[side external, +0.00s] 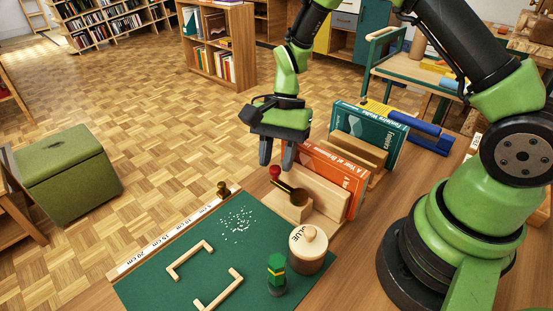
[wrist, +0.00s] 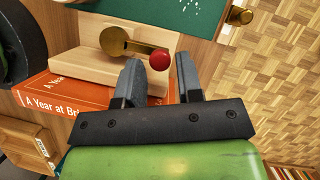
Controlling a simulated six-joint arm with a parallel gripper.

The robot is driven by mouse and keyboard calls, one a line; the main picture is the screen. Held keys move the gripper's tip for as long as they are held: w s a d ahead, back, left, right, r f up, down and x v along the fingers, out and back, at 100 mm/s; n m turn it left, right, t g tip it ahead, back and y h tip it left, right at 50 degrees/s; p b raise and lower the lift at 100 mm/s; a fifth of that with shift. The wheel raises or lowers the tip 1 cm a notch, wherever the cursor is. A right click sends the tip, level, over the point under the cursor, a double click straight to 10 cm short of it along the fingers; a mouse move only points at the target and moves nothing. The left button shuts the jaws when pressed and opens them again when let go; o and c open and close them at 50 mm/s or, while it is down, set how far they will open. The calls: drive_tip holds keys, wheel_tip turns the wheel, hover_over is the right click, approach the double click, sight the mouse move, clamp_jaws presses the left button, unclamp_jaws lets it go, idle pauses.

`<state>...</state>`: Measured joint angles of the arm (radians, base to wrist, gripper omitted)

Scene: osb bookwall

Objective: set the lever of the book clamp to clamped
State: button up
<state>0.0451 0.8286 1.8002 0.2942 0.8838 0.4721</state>
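The book clamp (side external: 318,190) is a pale wooden block on the table, against an orange book (side external: 335,171). Its brass lever (side external: 285,186) runs from a round pivot to a red knob (side external: 275,171). In the wrist view, the lever (wrist: 140,47) extends right from the pivot, and the red knob (wrist: 159,61) appears in the gap at my fingertips. My gripper (side external: 277,163) points down above the lever's knob end. Its two dark fingers are apart, one each side of the knob in the wrist view (wrist: 157,72). I cannot tell whether either touches it.
A green mat (side external: 215,265) with wooden brackets lies in front. A glue pot (side external: 308,250) and a green-topped figure (side external: 276,273) stand near the clamp. A teal book (side external: 368,135) with wooden supports stands behind the orange book. The table edge is close on the left.

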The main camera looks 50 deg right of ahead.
drive_tip(key=shift+s+a+f, duration=0.1)
drive_tip(key=shift+a+f, duration=0.05)
drive_tip(key=shift+f, duration=0.25)
clamp_jaws()
drive_tip(key=shift+a, duration=0.1)
